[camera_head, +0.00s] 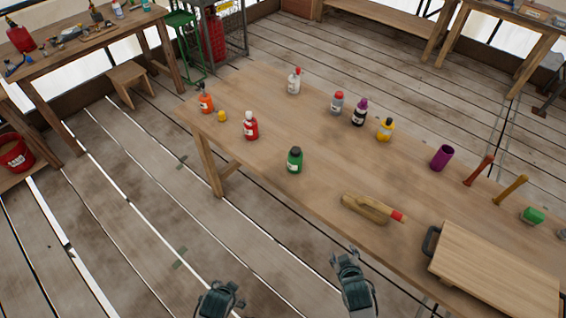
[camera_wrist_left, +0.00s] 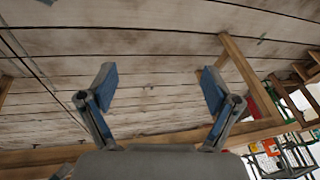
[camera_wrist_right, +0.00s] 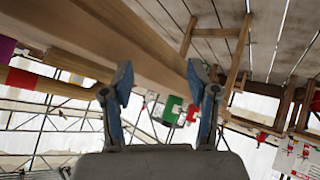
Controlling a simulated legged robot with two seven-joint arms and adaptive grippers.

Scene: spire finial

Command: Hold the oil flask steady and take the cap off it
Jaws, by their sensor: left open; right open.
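Several small capped bottles stand upright on the wooden table (camera_head: 260,112) in the head view; I cannot tell which is the oil flask. Nearest are a green bottle with a dark cap (camera_head: 294,161) and a red bottle with a white cap (camera_head: 250,127). Behind stand a white bottle with a red top (camera_head: 294,82), a grey one with a red cap (camera_head: 338,103), a dark one (camera_head: 359,113) and a yellow one (camera_head: 386,130). My left gripper (camera_head: 222,290) and right gripper (camera_head: 346,256) are open and empty, short of the table's near edge.
An orange bottle (camera_head: 205,101) and a yellow piece (camera_head: 221,116) stand at the table's left end. Bare tabletop surrounds the green bottle.

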